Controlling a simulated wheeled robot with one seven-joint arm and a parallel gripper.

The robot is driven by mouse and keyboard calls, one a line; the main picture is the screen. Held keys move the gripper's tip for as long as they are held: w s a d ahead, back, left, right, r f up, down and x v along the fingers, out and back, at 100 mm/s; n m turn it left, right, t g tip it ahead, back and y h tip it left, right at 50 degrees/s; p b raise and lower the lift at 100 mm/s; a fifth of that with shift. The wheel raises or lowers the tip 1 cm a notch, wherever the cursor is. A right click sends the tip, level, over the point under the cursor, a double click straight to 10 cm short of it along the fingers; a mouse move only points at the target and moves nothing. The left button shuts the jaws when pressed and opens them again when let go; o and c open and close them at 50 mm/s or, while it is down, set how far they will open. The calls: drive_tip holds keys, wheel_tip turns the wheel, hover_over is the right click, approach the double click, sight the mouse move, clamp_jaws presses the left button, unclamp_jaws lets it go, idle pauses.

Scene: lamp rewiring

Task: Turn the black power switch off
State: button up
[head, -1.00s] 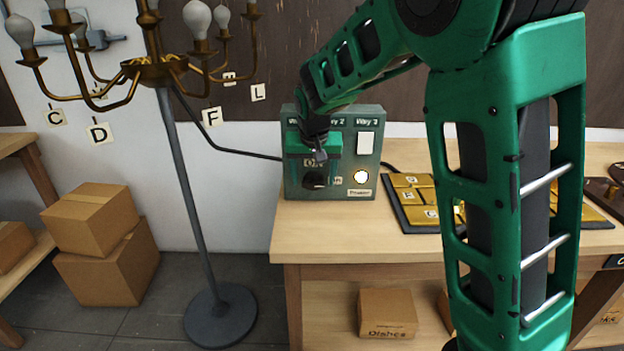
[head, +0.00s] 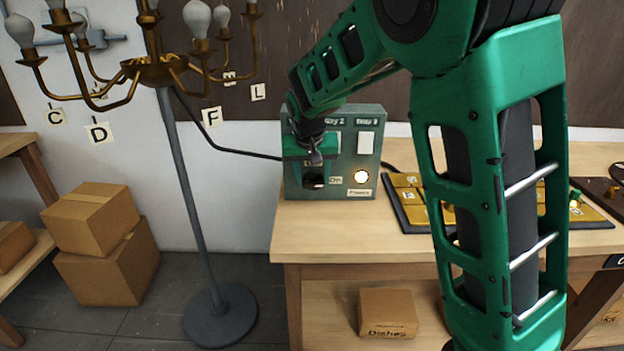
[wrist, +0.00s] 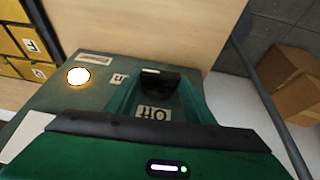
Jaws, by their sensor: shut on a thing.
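The green control box (head: 365,120) stands on the bench. Its black power switch (head: 313,181) sits low on the front face and shows in the wrist view as a dark block (wrist: 160,83). An "Off" label (wrist: 153,114) is beside it. A round lamp (head: 361,177) on the box glows; it is also lit in the wrist view (wrist: 77,77). My gripper (head: 314,160) is at the box front, shut on the black switch. The exact contact is partly hidden by the gripper body.
A brass chandelier (head: 155,70) on a dark stand is left of the box, with a black arm reaching to it. A tray of gold letter tiles (head: 410,200) lies right of the box. Cardboard boxes (head: 105,265) stack on the floor at left.

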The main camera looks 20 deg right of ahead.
drive_tip(key=h, duration=0.2)
drive_tip(key=a+n+g+h, duration=0.1)
drive_tip(key=h, duration=0.1)
drive_tip(key=shift+w+a+f, duration=0.15)
drive_tip(key=shift+w+f, duration=0.05)
drive_tip(key=h, duration=0.2)
drive_tip(key=g+h, duration=0.1)
drive_tip(key=h, duration=0.1)
drive_tip(key=shift+w+a+f+n, duration=0.1)
drive_tip(key=shift+a+f+n, duration=0.2)
drive_tip(key=shift+a+n, duration=0.1)
drive_tip(key=h, duration=0.3)
drive_tip(key=f+n+h, duration=0.1)
drive_tip(key=shift+a+g+h, duration=0.3)
drive_tip(key=shift+a, duration=0.05)
drive_tip(key=shift+w+f+n+h, duration=0.1)
drive_tip(key=shift+f+n+h, duration=0.25)
drive_tip(key=shift+h, duration=0.45)
drive_tip(key=shift+f+n+h, duration=0.15)
drive_tip(key=shift+n+h, duration=0.3)
drive_tip(key=shift+h, duration=0.35)
drive_tip(key=shift+f, duration=0.1)
drive_tip(key=o, duration=1.1)
drive_tip(key=shift+a, duration=0.1)
drive_tip(key=shift+c, duration=0.2)
drive_tip(key=a, duration=1)
drive_tip(key=shift+s+a, duration=0.35)
drive_tip(key=shift+s, duration=0.05)
